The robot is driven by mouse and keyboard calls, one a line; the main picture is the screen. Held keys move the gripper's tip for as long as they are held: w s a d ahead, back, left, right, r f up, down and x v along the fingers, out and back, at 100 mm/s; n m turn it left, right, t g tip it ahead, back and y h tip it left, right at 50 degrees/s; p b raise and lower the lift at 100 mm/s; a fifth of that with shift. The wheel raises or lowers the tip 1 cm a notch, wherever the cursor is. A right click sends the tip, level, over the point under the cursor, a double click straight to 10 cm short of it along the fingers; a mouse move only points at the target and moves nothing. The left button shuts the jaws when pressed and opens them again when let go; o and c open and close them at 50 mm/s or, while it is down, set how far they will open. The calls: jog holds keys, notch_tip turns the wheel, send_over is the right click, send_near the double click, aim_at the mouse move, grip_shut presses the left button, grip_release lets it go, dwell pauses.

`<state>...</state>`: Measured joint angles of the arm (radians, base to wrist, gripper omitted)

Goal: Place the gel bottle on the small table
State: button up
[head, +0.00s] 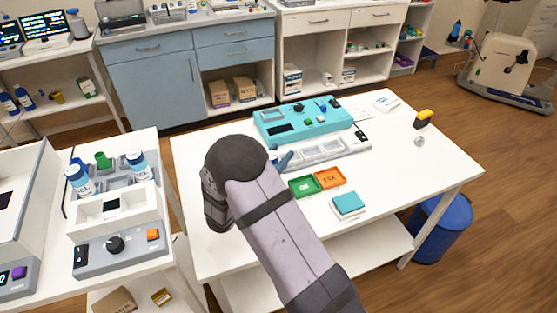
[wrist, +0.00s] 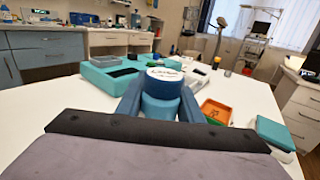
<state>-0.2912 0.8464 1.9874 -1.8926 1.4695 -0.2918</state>
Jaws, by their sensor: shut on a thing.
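My gripper (wrist: 162,108) is shut on a blue bottle (wrist: 163,76) with a white band bearing dark lettering, which I take to be the gel bottle. The dark blue fingers stand on either side of it. In the head view my gripper (head: 281,160) is mostly hidden behind my own arm, over the white table (head: 235,258), which I take to be the small table. The bottle's lower end is hidden, so I cannot tell whether it touches the tabletop.
On the table are a teal device (head: 300,120), a grey tray (head: 325,150), green (head: 303,186) and orange (head: 330,178) trays, a teal box (head: 348,205) and a yellow-black item (head: 423,118). The near right tabletop is clear. Blue-and-white bottles (head: 80,180) stand on the left bench.

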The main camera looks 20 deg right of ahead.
jog(key=shift+f, duration=1)
jog(key=shift+f, duration=0.1)
jog(key=o, duration=1.1)
jog(key=shift+o, duration=0.2)
jog(key=shift+r, duration=0.2)
jog(key=v, duration=0.3)
jog(key=shift+a+f+b, duration=0.15)
jog(key=shift+a+b, duration=0.05)
jog(key=shift+b, duration=0.1)
jog(key=shift+d+r, duration=0.15)
jog(key=shift+r, duration=3.4)
